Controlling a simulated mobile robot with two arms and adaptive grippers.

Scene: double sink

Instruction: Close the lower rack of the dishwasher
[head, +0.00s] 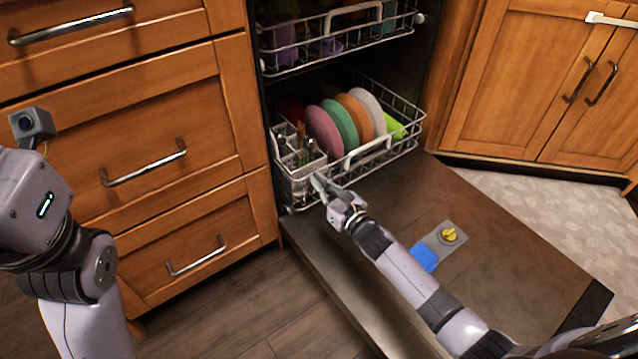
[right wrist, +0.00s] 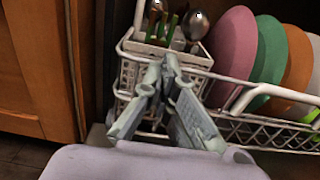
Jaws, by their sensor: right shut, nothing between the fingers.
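The lower rack (head: 396,146) is a white wire basket low in the dishwasher, with its front a little out over the open door (head: 440,190). It holds several colored plates (head: 344,122) and a cutlery basket (head: 298,165) at its left. My right gripper (head: 322,184) is shut and empty at the front left of the rack. In the right wrist view the gripper (right wrist: 165,75) lies in front of the cutlery basket (right wrist: 150,55); I cannot tell whether it touches. My left arm is at the left edge; its fingers are not in view.
The upper rack (head: 335,35) is above, partly out. Wooden drawers (head: 165,150) stand at the left and a wooden cabinet (head: 530,80) at the right. Floor is clear at front left.

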